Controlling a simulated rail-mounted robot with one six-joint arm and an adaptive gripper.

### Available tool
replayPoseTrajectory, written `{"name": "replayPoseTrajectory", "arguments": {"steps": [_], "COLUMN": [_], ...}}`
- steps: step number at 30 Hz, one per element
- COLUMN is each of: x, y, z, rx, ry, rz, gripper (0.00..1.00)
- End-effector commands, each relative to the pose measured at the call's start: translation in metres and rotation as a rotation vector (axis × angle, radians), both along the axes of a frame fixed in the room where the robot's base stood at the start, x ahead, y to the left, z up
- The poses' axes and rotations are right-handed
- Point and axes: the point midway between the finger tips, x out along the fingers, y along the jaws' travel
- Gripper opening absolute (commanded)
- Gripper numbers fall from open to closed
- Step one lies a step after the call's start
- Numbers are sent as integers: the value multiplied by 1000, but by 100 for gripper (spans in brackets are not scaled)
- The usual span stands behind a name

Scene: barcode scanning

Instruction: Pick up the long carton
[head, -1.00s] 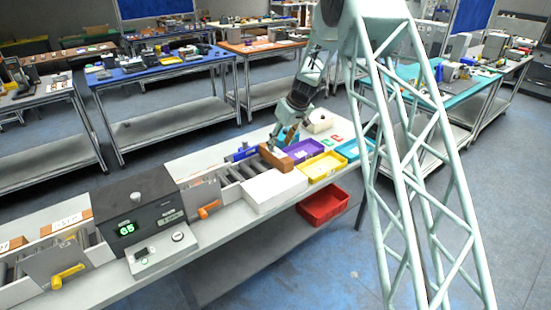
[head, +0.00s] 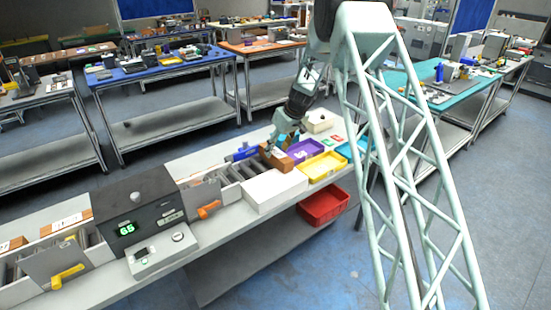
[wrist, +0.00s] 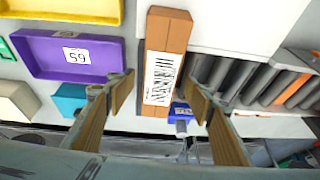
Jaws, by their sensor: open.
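A long brown carton (wrist: 167,35) with a white barcode label lies across the end of the roller conveyor. In the head view the carton (head: 277,160) is partly hidden by my gripper (head: 281,143). In the wrist view the open fingers of my gripper (wrist: 164,97) stand on either side of the carton's near end, with a gap to each side. The fingers do not touch the carton as far as I can see.
A purple tray (wrist: 115,47) marked 65 is left of the carton; a yellow tray (head: 321,171) lies beside it. A white box (head: 274,188) stands in front. A blue scanner (head: 244,152) and rollers (wrist: 235,80) are close by. A red bin (head: 323,208) hangs below.

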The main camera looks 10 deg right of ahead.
Motion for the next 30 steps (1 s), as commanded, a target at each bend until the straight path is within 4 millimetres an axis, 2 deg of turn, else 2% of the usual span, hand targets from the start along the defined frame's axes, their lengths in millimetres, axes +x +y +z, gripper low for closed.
{"name": "replayPoseTrajectory", "arguments": {"steps": [6, 23, 30], "x": [3, 4, 4], "y": [2, 2, 2], "z": [-10, -10, -10], "rx": [0, 0, 0], "ry": [0, -1, -1], "rz": [0, 0, 0], "gripper": [48, 48, 27]}}
